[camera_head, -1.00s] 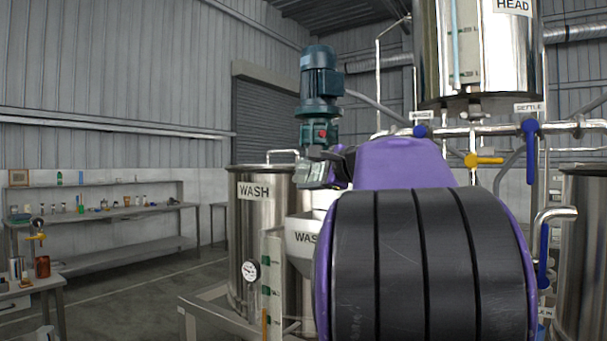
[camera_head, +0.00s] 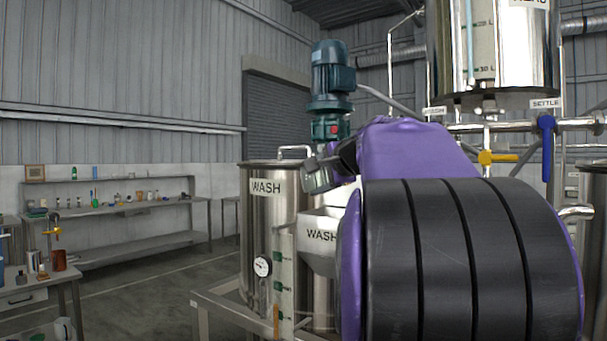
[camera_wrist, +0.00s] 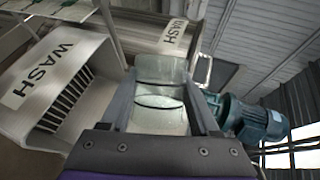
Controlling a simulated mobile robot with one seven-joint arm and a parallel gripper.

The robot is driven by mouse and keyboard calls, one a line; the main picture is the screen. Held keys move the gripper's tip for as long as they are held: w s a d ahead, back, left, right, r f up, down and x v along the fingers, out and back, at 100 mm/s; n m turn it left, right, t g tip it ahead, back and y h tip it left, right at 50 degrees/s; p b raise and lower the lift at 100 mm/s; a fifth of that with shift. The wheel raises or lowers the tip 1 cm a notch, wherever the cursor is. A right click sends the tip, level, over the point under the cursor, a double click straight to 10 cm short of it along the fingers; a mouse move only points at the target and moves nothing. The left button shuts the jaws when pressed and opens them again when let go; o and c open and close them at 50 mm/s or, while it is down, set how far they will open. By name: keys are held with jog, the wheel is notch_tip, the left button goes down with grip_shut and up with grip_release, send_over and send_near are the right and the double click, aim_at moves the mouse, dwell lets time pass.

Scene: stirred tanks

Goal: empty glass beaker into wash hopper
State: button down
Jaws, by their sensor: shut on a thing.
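My gripper (camera_wrist: 164,108) is shut on the clear glass beaker (camera_wrist: 160,72) in the wrist view, with a grey finger on each side of it. A dark curved line crosses the glass, and a pale area lies below it; I cannot tell how much is inside. The wash hopper (camera_wrist: 73,62), a pale box with a WASH label and a dark slotted grate, is left of the beaker and apart from it. In the head view the hopper (camera_head: 319,252) is partly hidden behind my arm.
The steel WASH tank (camera_head: 262,215) stands beside the hopper, with a green motor (camera_head: 331,80) above it. A raised steel tank (camera_head: 488,50) and pipes with a blue valve handle (camera_head: 546,145) are at the right. A bench (camera_head: 130,210) stands at the left; the floor before it is clear.

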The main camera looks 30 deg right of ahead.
jog(key=shift+a+r+n+g+h+p, duration=0.25)
jog(key=shift+n+g+h+p, duration=0.15)
jog(key=shift+n+p, duration=0.45)
jog(key=shift+w+a+n+g+h+p, duration=0.1)
jog(key=shift+n+g+h+p, duration=0.35)
jog(key=shift+n, duration=0.2)
jog(key=n, duration=0.1)
jog(key=n+g+h, duration=0.1)
jog(key=n+h, duration=0.1)
jog(key=shift+d+f, duration=0.25)
jog(key=shift+f, duration=0.1)
jog(key=n, duration=0.1)
jog(key=n+h+b, duration=0.1)
jog(key=d+g+h, duration=0.1)
jog(key=shift+s+r+n, duration=0.25)
jog(key=shift+s+n, duration=0.05)
jog(key=shift+n, duration=0.1)
jog(key=shift+s+d+r+n+g+h+b, duration=0.15)
jog(key=shift+d+r+n+g+h+b, duration=0.15)
jog(key=shift+n+h+b, duration=0.5)
